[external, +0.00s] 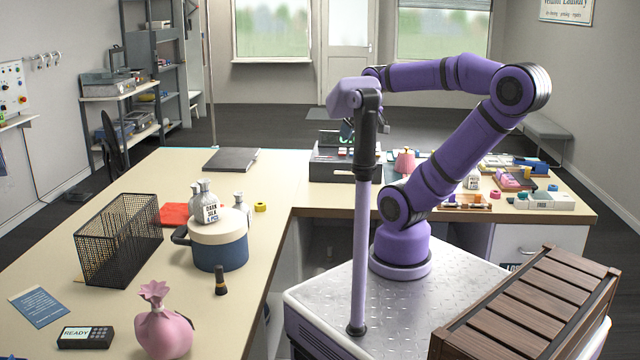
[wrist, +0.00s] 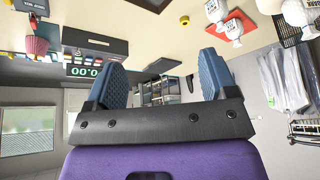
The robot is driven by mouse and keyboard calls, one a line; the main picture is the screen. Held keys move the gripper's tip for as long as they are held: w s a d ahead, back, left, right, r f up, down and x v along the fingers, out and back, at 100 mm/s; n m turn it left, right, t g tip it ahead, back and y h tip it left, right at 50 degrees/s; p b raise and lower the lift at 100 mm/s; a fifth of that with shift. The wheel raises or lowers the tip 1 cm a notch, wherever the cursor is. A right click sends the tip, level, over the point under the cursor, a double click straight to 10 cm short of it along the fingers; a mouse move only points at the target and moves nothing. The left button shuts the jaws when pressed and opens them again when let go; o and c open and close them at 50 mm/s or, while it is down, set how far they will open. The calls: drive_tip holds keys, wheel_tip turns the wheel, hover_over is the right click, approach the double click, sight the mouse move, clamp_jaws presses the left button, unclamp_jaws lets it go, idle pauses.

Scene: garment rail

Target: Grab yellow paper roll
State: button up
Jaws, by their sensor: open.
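The yellow paper roll (external: 260,207) is a small yellow ring lying on the beige counter, right of the blue and cream pot. It also shows as a small yellow spot (wrist: 184,20) near the top of the wrist view, which looks upside down. My gripper (wrist: 162,78) has its two blue fingers spread wide with nothing between them. It is up in the air, away from the roll. In the external view my gripper is mostly hidden behind the purple column.
The pot (external: 218,245) and white bottles (external: 207,207) stand left of the roll. A red cloth (external: 174,214), a black wire basket (external: 119,258) and a dark folder (external: 231,159) lie around. A black cash register (external: 335,168) stands back right. Counter around the roll is clear on its right.

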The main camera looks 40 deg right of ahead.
drive_tip(key=m+g, duration=0.5)
hover_over(260, 204)
wheel_tip(260, 204, down, 26)
drive_tip(key=f, duration=0.1)
wheel_tip(260, 204, down, 10)
drive_tip(key=shift+w+r, duration=0.1)
drive_tip(key=c, duration=1)
